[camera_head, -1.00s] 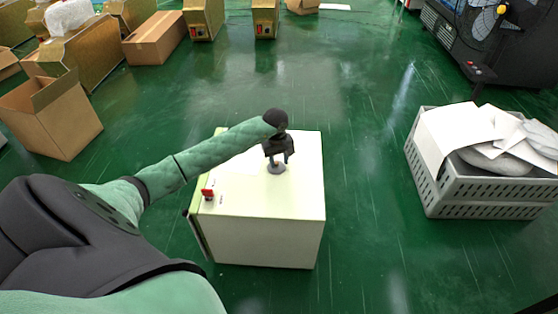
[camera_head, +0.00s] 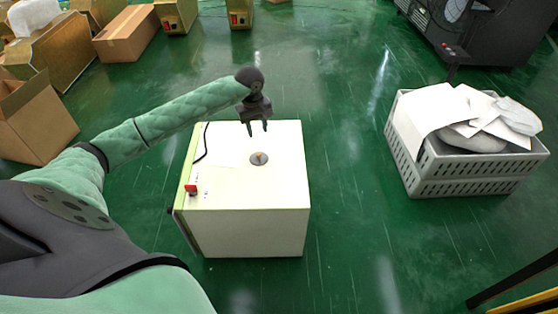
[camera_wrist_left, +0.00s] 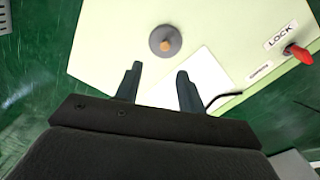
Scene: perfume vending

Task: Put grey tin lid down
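The grey tin lid (camera_head: 259,159) lies on the white top of the cabinet (camera_head: 285,185). It is a small round grey disc with a brownish knob, and it also shows in the left wrist view (camera_wrist_left: 165,41). My left gripper (camera_head: 258,129) is open and empty above the cabinet top, behind the lid in the head view. In the left wrist view its two fingers (camera_wrist_left: 157,80) stand apart, with the lid beyond their tips and not touching them. My right gripper is not in view.
A red switch (camera_head: 191,189) sits at the cabinet's left edge, and a black cable (camera_head: 203,143) lies behind it. A grey crate (camera_head: 455,178) with white sheets stands at right. Cardboard boxes (camera_head: 35,118) stand at left. Green floor around the cabinet is clear.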

